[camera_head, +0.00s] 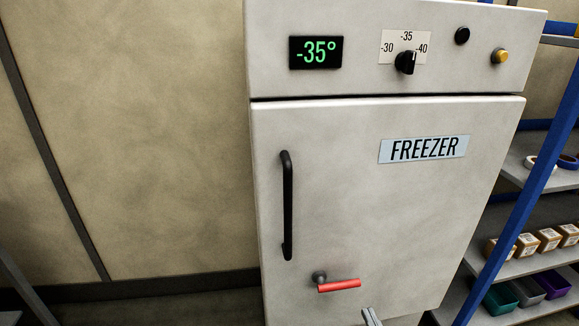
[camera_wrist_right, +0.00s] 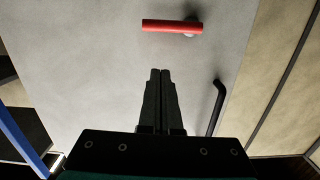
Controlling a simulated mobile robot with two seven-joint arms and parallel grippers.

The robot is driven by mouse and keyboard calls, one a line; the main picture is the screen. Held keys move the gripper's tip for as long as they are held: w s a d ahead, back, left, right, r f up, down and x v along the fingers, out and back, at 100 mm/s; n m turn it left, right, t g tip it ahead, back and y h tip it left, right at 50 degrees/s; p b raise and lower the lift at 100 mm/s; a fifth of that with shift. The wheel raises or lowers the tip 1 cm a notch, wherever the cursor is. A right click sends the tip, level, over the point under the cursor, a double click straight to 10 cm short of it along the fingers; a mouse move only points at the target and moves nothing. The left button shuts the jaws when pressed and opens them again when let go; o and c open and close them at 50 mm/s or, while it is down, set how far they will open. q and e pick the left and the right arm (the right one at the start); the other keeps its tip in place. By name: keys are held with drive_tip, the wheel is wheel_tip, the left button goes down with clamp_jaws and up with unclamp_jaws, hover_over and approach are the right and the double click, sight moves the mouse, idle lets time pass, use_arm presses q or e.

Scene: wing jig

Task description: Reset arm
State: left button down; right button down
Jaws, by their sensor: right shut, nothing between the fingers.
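My right gripper (camera_wrist_right: 160,75) is shut with nothing between its fingers. In the right wrist view its fingertips point at the white freezer door, with the red latch handle (camera_wrist_right: 172,26) beyond them. In the head view only a small grey part of the right gripper (camera_head: 371,316) shows at the bottom edge, below the red latch handle (camera_head: 339,286). The gripper looks apart from the handle. My left gripper is not in view.
The freezer (camera_head: 390,200) stands closed, with a black door handle (camera_head: 287,205), a display (camera_head: 316,52) reading -35° and a black knob (camera_head: 405,62). A blue-framed shelf (camera_head: 520,210) with boxes (camera_head: 548,238) and bins stands at right. A bare wall is at left.

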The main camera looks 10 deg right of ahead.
drive_tip(key=s+a+f+g, duration=0.1)
drive_tip(key=s+f+g, duration=0.2)
drive_tip(key=s+f, duration=0.35)
drive_tip(key=s+a+f+n+g, duration=0.1)
drive_tip(key=s+f+g, duration=0.2)
drive_tip(key=f, duration=0.6)
drive_tip(key=s+a+f+g, duration=0.1)
drive_tip(key=s+f+g, duration=0.2)
drive_tip(key=s+f, duration=0.35)
drive_tip(key=s+f+g, duration=0.3)
drive_tip(key=s+f, duration=0.3)
drive_tip(key=s, duration=0.4)
drive_tip(key=s+f+n+g, duration=0.1)
drive_tip(key=s+f+g, duration=0.3)
drive_tip(key=s, duration=0.6)
wheel_tip(320, 180, down, 2)
drive_tip(key=shift+s+a+f+n+h, duration=0.1)
drive_tip(key=shift+s+a+n+h, duration=0.1)
drive_tip(key=shift+s+n+h, duration=0.1)
